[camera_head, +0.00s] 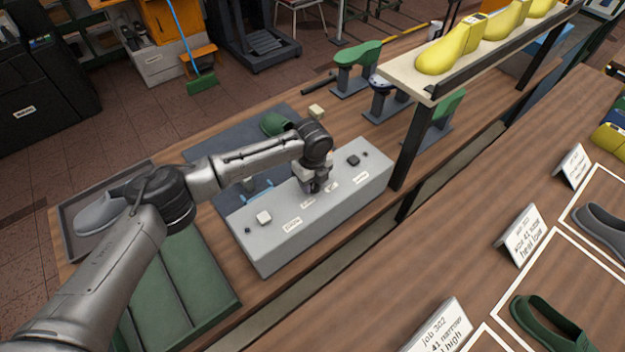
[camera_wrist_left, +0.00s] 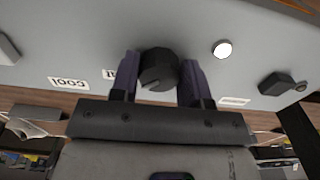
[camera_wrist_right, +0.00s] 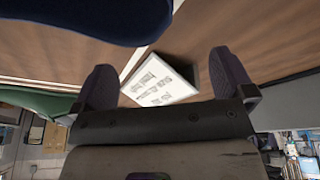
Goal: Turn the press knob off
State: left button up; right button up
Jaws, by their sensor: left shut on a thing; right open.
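The press knob (camera_wrist_left: 158,70) is a dark round knob on the grey control box. In the left wrist view it sits between the two fingers of my left gripper (camera_wrist_left: 158,85), which is shut on it. In the head view my left gripper (camera_head: 315,186) reaches down onto the grey box (camera_head: 270,250) and hides most of the knob. A white round light (camera_wrist_left: 222,49) is on the panel right of the knob in the left wrist view. My right gripper (camera_wrist_right: 165,85) is open, with a white card (camera_wrist_right: 160,82) showing beyond its fingers; it is not seen in the head view.
A green last (camera_head: 278,122) lies behind.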

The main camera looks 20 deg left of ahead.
pick_arm(q)
jog(key=shift+r+n+p, duration=0.2)
jog(key=shift+n+p, duration=0.3)
jog(key=shift+p, duration=0.4)
pick_arm(e)
jog(key=shift+r, duration=0.85)
pick_arm(q)
jog(key=n+p, duration=0.6)
jog(key=p, duration=0.2)
jog(key=shift+s+n, duration=0.15)
jog(key=shift+n, duration=0.25)
jog(key=n+p, duration=0.2)
jog(key=shift+n, duration=0.4)
jog(key=n+p, duration=0.3)
jog(key=n, duration=0.1)
jog(key=shift+s+d, duration=0.1)
jog(key=shift+d, duration=0.05)
jog(key=shift+n+p, duration=1)
jog(key=shift+n, duration=0.6)
pick_arm(e)
notch_tip(320, 180, up, 15)
jog(key=shift+d, duration=0.2)
pick_arm(q)
jog(key=shift+f, duration=0.1)
pick_arm(e)
jog(key=shift+r, duration=0.15)
jog(key=shift+a, duration=0.15)
pick_arm(q)
jog(key=o, duration=0.9)
jog(key=shift+f, duration=0.1)
